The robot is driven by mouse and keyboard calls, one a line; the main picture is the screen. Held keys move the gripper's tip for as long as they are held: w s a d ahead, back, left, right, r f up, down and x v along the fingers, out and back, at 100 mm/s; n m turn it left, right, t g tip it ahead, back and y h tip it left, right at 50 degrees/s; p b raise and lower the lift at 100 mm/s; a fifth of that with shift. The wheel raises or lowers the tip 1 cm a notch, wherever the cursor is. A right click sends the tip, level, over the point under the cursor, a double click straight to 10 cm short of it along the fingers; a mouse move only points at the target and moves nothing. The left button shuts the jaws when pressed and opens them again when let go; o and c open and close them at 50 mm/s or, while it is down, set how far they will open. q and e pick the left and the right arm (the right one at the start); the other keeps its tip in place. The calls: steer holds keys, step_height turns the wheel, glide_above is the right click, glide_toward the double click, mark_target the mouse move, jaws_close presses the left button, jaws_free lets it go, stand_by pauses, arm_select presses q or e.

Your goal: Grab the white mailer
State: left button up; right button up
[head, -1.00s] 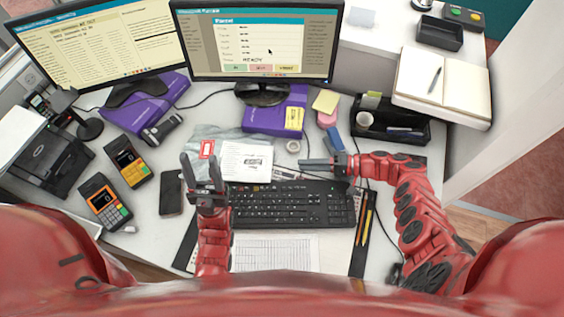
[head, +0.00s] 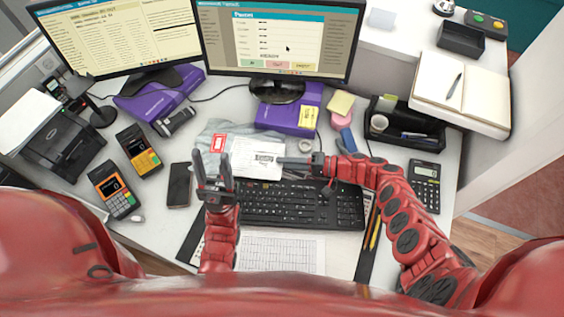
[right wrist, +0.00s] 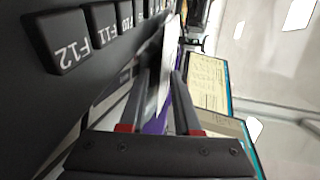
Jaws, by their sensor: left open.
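The white mailer (head: 258,152) lies flat behind the keyboard, with small print on its front, partly over a grey plastic mailer (head: 216,129) that has a red-edged label. My right gripper (head: 287,161) is at the white mailer's right edge in the head view. In the right wrist view the fingers (right wrist: 163,82) stand apart with a thin white edge between them, likely the mailer; contact cannot be told. My left gripper (head: 212,160) is open, fingers pointing away from me, above the desk left of the white mailer and overlapping the grey one in the picture.
The keyboard (head: 300,207) lies just in front of the mailer. Two monitors (head: 278,40) and purple boxes (head: 285,114) stand behind. A black organiser (head: 410,150) and calculator (head: 424,185) are on the right. Card terminals (head: 138,150) and a phone (head: 179,185) are on the left.

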jaws_close()
stand_by(0.4)
step_height(320, 180, up, 3)
steer(key=p, duration=0.2)
steer(key=shift+f+p, duration=0.15)
steer(key=shift+p, duration=0.25)
steer(key=shift+f, duration=0.1)
